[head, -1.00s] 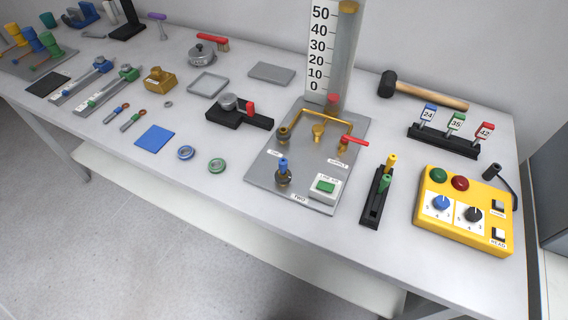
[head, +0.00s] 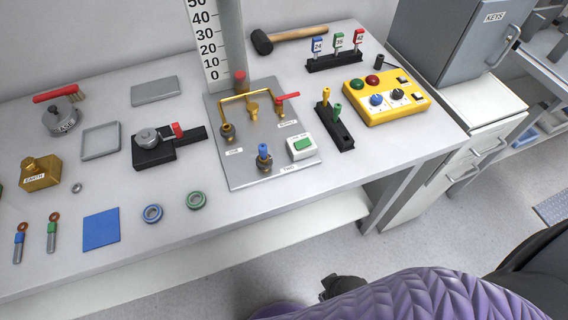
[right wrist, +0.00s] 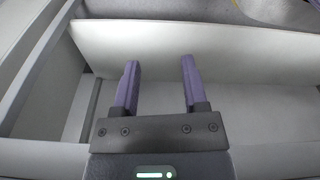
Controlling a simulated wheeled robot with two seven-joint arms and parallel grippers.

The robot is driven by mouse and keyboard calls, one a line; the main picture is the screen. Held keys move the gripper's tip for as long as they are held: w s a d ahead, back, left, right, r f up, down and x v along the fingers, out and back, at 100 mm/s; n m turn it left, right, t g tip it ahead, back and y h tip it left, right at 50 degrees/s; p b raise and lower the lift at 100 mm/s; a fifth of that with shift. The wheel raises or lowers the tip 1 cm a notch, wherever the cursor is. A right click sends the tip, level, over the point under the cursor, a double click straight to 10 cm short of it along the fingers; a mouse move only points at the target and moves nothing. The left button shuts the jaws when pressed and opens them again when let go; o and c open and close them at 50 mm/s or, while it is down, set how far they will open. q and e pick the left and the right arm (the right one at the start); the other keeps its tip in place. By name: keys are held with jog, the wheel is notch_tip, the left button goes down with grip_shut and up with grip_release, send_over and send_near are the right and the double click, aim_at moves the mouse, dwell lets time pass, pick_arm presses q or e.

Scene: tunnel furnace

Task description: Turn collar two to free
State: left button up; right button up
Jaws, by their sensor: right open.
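Collar two is the brass fitting with a blue top (head: 264,158) at the front of the grey plate (head: 222,108), by the label TWO (head: 289,168). It stands upright and nothing touches it. Collar one, a brass fitting (head: 227,133), stands behind it to the left by another label. My right gripper (right wrist: 160,64) is open and empty in the right wrist view. Its two purple fingers point at pale panels, with no collar between them. My purple arm fills the lower right of the head view, clear of the bench. My left gripper is not in view.
On the plate are bent brass piping, a red-handled valve (head: 287,97) and a green button box (head: 302,146). A black rack (head: 334,128) and yellow control box (head: 387,98) stand to the right. A black clamp block (head: 168,150) is left. Bare bench lies in front of the plate.

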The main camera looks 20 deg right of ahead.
jog(key=w+a+r+m+t+y+p, duration=0.1)
jog(key=w+r+m, duration=0.35)
jog(key=r, duration=0.85)
jog(key=m+t+y, duration=0.7)
jog(key=m+y, duration=0.2)
jog(key=m, duration=1.5)
send_near(271, 162)
jog(key=shift+m, duration=0.25)
jog(key=b+x, duration=0.2)
jog(key=x, duration=0.5)
jog(key=shift+w+a+f, duration=0.1)
jog(key=shift+a, duration=0.05)
jog(key=shift+w+a, duration=0.2)
jog(key=shift+c, duration=0.3)
